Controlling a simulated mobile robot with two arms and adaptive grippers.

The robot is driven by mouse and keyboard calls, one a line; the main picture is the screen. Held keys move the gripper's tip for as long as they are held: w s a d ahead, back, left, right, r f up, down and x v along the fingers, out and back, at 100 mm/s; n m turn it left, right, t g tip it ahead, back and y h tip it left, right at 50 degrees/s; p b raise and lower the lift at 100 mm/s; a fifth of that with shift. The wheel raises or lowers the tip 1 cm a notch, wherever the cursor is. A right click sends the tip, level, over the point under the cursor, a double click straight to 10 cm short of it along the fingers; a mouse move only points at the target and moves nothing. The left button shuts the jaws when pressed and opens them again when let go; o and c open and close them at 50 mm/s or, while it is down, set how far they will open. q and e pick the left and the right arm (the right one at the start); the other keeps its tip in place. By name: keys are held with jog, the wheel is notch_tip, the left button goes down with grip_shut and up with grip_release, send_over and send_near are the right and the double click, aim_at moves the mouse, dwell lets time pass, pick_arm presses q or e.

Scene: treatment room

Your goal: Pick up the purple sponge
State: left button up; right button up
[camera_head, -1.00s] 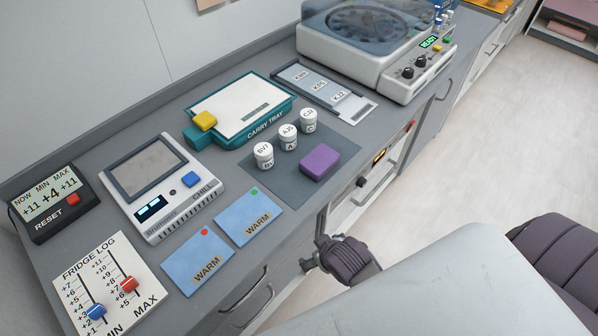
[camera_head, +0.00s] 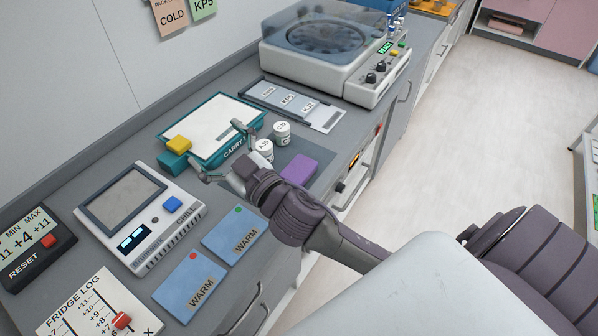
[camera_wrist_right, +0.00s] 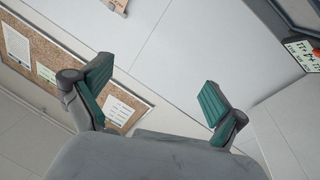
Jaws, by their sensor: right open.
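The purple sponge (camera_head: 299,170) lies on the dark grey mat (camera_head: 323,157) on the counter, just right of my right gripper in the head view; the arm covers part of its near side. My right gripper (camera_head: 222,151) is open and empty above the mat, its fingers reaching toward the carry tray. My left gripper is not in view.
White-lidded jars (camera_head: 281,133) stand close behind the gripper, one partly hidden. Blue WARM cards (camera_head: 233,236) lie in front. A centrifuge (camera_head: 330,55) stands at the far right.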

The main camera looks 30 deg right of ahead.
jog(key=a+r+n+g+y, duration=0.3)
jog(key=a+r+n+y, duration=0.4)
jog(key=a+n+y, duration=0.3)
jog(key=n+g+h, duration=0.7)
jog(key=g+h, duration=0.7)
jog(key=g, duration=0.2)
send_over(299, 169)
notch_tip(299, 169, down, 13)
jog(key=f, duration=0.2)
jog(key=f+p, duration=0.1)
jog(key=f, duration=0.4)
jog(key=shift+d+p, duration=0.3)
jog(key=shift+p, duration=0.1)
jog(key=shift+f, duration=0.35)
jog(key=shift+a+f+p, duration=0.1)
jog(key=shift+f+p, duration=0.4)
jog(key=shift+f, duration=0.05)
notch_tip(299, 169, down, 4)
jog(key=shift+a+r+p, duration=0.15)
jog(key=shift+p, duration=0.5)
jog(key=shift+f, duration=0.35)
jog(key=c, duration=0.9)
